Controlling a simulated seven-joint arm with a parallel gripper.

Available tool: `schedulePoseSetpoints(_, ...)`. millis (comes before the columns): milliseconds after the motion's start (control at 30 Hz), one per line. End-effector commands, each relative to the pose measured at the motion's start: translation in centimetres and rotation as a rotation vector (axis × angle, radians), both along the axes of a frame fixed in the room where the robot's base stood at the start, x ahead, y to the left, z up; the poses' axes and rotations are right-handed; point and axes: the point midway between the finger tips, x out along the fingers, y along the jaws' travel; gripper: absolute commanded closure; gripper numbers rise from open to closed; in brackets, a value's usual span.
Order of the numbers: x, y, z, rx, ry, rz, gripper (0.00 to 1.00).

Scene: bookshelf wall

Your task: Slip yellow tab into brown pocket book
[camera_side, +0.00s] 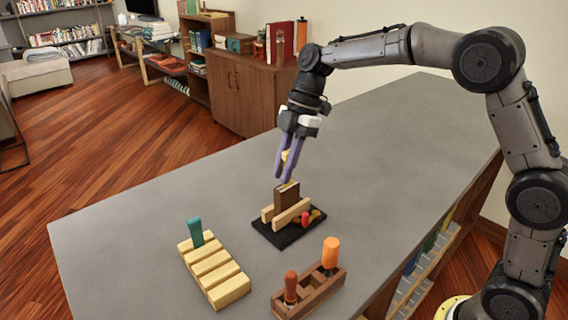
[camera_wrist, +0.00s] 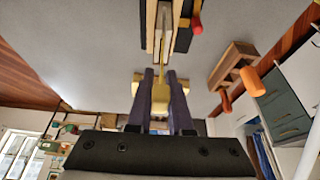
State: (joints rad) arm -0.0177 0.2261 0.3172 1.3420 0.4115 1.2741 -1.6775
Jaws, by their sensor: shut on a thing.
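My gripper (camera_side: 284,178) is shut on the yellow tab (camera_side: 285,155), with the purple fingers on either side of it. In the wrist view the tab (camera_wrist: 162,78) runs from between the fingertips (camera_wrist: 162,72) toward the book. The brown pocket book (camera_side: 288,204) stands upright on a black base (camera_side: 275,238), between two pale wooden blocks. My gripper is just above the book. The tab's thin end meets the book's top edge; I cannot tell whether it is inside the pocket. The book also shows at the top of the wrist view (camera_wrist: 163,20).
A pale slotted block (camera_side: 215,268) with a teal piece (camera_side: 195,231) stands at the left. A brown wooden holder (camera_side: 310,292) with red and orange handles is at the front. The grey table behind is clear.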

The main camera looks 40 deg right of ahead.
Motion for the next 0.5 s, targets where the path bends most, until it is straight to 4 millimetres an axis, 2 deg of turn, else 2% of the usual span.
schedulePoseSetpoints(500, 0.0, 0.0, -1.4, 0.001, 0.001, -0.001, 1.0)
